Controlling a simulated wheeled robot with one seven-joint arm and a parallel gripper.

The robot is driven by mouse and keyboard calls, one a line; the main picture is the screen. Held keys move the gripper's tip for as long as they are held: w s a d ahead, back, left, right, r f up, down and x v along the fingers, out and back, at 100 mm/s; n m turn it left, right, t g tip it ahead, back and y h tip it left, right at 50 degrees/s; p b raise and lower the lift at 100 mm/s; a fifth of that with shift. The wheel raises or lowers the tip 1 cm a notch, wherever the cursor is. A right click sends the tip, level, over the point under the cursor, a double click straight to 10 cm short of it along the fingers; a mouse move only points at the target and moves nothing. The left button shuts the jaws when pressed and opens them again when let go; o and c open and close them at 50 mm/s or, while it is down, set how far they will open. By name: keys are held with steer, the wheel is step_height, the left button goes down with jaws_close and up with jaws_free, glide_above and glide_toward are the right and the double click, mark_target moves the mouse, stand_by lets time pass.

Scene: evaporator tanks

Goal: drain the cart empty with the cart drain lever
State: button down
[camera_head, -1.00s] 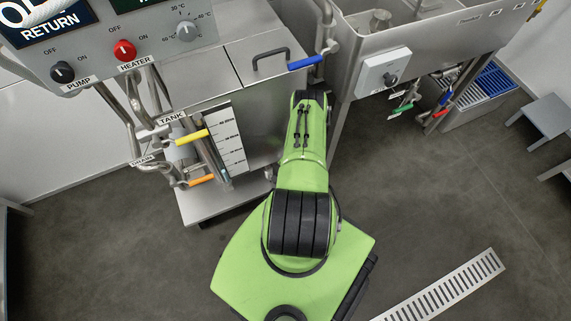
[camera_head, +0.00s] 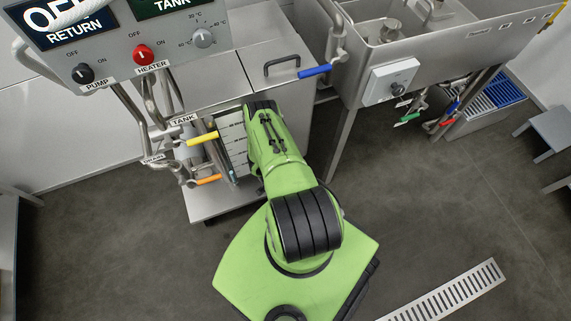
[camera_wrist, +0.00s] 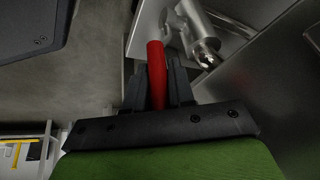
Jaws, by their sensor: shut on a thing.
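In the wrist view a red lever handle (camera_wrist: 155,52) stands between the black fingers of my gripper (camera_wrist: 158,78), which is shut on it. The handle's tip shows above the fingers. A bright steel pipe fitting (camera_wrist: 202,38) is just to its right. No label shows on this lever. In the head view my arm reaches to the front of a steel tank unit (camera_head: 262,85); my gripper and the red handle are hidden there. A yellow handle (camera_head: 202,139) by the TANK label and an orange handle (camera_head: 207,180) below it are left of my arm.
A control panel (camera_head: 140,50) hangs at upper left. A blue handle (camera_head: 315,71) sticks out right of the lid. A steel sink (camera_head: 420,40) with green and red handles (camera_head: 408,119) below is at right. A floor grate (camera_head: 445,290) lies at lower right. Open floor surrounds my base.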

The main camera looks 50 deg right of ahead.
steer(key=shift+w+a, duration=0.15)
steer(key=shift+a, duration=0.05)
stand_by(0.4)
steer(key=c, duration=1.1)
jaws_free()
steer(key=shift+o, duration=0.2)
steer(key=shift+r, duration=0.1)
steer(key=p+v, duration=0.8)
steer(key=v, duration=0.7)
steer(key=shift+a+r, duration=0.2)
steer(key=shift+a, duration=0.2)
steer(key=shift+w, duration=0.1)
